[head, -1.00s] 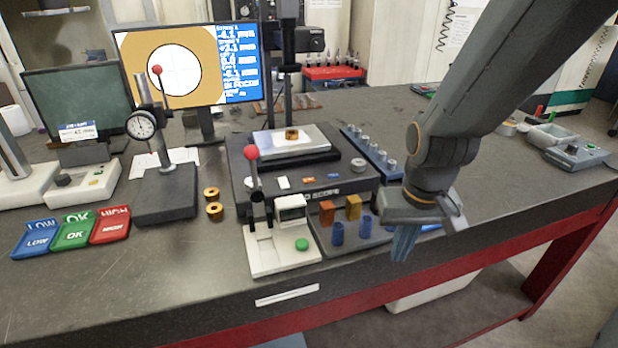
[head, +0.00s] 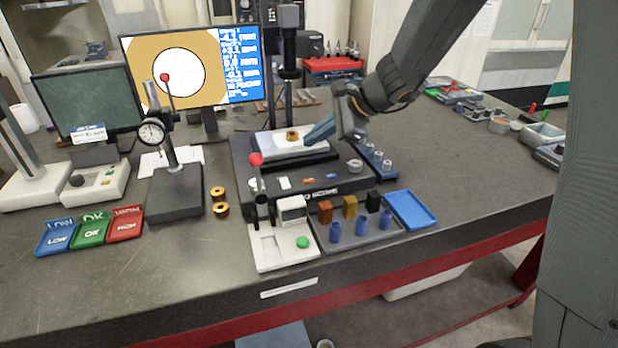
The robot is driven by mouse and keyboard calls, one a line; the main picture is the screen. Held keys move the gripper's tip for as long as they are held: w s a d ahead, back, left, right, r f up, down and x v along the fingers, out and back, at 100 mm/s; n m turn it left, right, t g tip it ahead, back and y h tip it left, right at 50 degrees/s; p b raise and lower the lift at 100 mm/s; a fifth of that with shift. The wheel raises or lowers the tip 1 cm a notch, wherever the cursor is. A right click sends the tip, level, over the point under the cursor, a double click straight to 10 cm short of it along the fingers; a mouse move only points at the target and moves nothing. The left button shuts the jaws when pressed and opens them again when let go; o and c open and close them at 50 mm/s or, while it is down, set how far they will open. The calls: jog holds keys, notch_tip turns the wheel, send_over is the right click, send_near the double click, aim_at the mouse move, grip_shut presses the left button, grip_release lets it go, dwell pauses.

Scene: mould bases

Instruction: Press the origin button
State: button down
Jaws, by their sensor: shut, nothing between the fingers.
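My gripper (head: 318,132) is shut and empty. Its blue fingers point left over the right side of the scope's stage (head: 272,145), close to a brass ring (head: 292,136) on it; I cannot tell the exact height or whether they touch anything. The dark scope base (head: 240,160) carries a small white key (head: 283,183), an orange one (head: 309,181) and a blue one (head: 331,176) along its front. A round green button (head: 302,242) is on the white lever device (head: 262,262) in front. No readable label shows which one is the origin button.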

jog(key=shift+f, duration=0.1)
dwell(0.3)
jog(key=b, duration=0.6)
send_over(313, 182)
notch_tip(313, 182, down, 7)
jog(key=shift+f, duration=0.1)
jog(key=shift+f+b, duration=0.65)
jog(key=shift+f, duration=0.05)
jog(key=shift+f, duration=0.1)
dwell(1.1)
jog(key=shift+f+b, duration=0.35)
jog(key=shift+b, duration=0.2)
jog(key=shift+f+b, duration=0.3)
jog(key=shift+b, duration=0.05)
dwell(0.5)
dwell(0.4)
jog(key=shift+r+p, duration=0.55)
jog(key=shift+r, duration=0.2)
jog(key=shift+r, duration=0.1)
